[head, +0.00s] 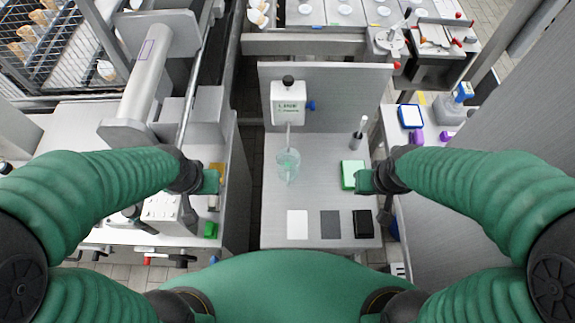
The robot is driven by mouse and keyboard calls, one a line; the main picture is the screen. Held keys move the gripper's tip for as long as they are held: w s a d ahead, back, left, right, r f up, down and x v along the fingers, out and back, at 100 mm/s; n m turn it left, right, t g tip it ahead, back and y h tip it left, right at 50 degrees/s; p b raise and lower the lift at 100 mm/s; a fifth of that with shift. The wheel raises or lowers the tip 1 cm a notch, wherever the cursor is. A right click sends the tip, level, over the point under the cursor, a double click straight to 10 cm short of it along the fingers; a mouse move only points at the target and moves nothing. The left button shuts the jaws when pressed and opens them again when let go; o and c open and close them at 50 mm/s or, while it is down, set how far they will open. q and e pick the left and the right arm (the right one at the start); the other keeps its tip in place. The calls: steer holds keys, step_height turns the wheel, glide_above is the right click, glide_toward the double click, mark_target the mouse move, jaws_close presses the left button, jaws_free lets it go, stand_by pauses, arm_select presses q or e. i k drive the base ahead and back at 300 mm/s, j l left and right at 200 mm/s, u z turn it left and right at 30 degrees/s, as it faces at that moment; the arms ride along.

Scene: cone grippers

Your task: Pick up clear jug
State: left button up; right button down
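The clear jug (288,168) stands upright on the grey bench in the middle of the head view, under the spout of a white dispenser (289,103). It looks pale teal and see-through. My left gripper (212,181) is left of the jug, over the left bench's edge, apart from it. My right gripper (364,181) is right of the jug, near a green box, also apart from it. Both grippers are small and dark with green tips, and whether their fingers are open cannot be made out. Nothing shows as held in either.
A green box (352,168) and a dark cup with a white stick (357,140) stand right of the jug. White, grey and black pads (330,224) lie along the front edge. A gap separates the left bench from the middle one. Bare bench surrounds the jug's front.

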mark_target(288, 168)
steer(key=k+j+u, duration=0.15)
steer(key=j, duration=0.25)
steer(key=k+j+u, duration=0.15)
steer(key=j, duration=0.2)
steer(key=k+j+u, duration=0.15)
steer(key=j, duration=0.25)
steer(key=i, duration=0.05)
